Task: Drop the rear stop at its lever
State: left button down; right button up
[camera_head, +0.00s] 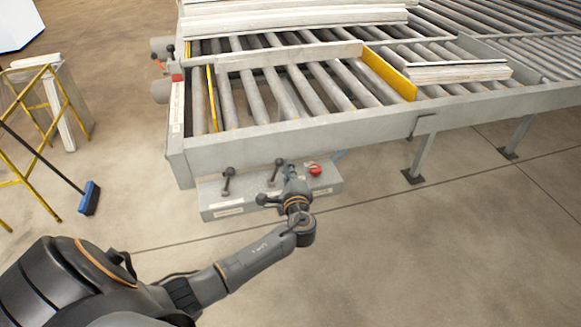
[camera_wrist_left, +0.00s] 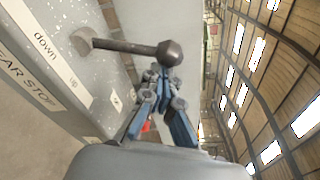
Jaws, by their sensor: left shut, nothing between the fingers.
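The rear stop lever (camera_wrist_left: 125,46) is a dark rod with a ball knob, standing out from a grey box face in the left wrist view. Labels beside it read "down", "up" and, partly cut off, "EAR STOP". My left gripper (camera_wrist_left: 160,88) is shut and empty, with its fingertips just by the knob; I cannot tell if they touch. In the head view, my left gripper (camera_head: 290,172) is over the right part of the grey control box (camera_head: 245,197). Dark knobs show close beside it, and it partly hides what is there. My right gripper is not in view.
Another lever (camera_head: 227,181) stands on the box's left part, and a red knob (camera_head: 315,169) is at its right. The roller conveyor frame (camera_head: 300,135) rises just behind the box. A blue broom (camera_head: 89,198) and yellow stand are at left. Floor at right is clear.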

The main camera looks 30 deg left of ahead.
pick_arm(q)
jog(key=shift+s, duration=0.1)
jog(key=s+a+n+b, duration=0.1)
jog(key=n+b, duration=0.1)
jog(key=s+a+n+b, duration=0.1)
jog(key=n+b, duration=0.1)
jog(key=b, duration=0.1)
jog(key=s+r+n+t+b, duration=0.1)
jog(key=n+b, duration=0.1)
jog(key=b, duration=0.1)
jog(key=shift+s+a, duration=0.1)
jog(key=shift+a, duration=0.3)
jog(key=shift+s+a+r+n+y+b, duration=0.2)
jog(key=shift+s+a+n+y+b, duration=0.25)
jog(key=shift+n+b, duration=0.5)
jog(key=shift+r+b, duration=0.1)
jog(key=shift+b, duration=0.2)
jog(key=shift+w+r, duration=0.1)
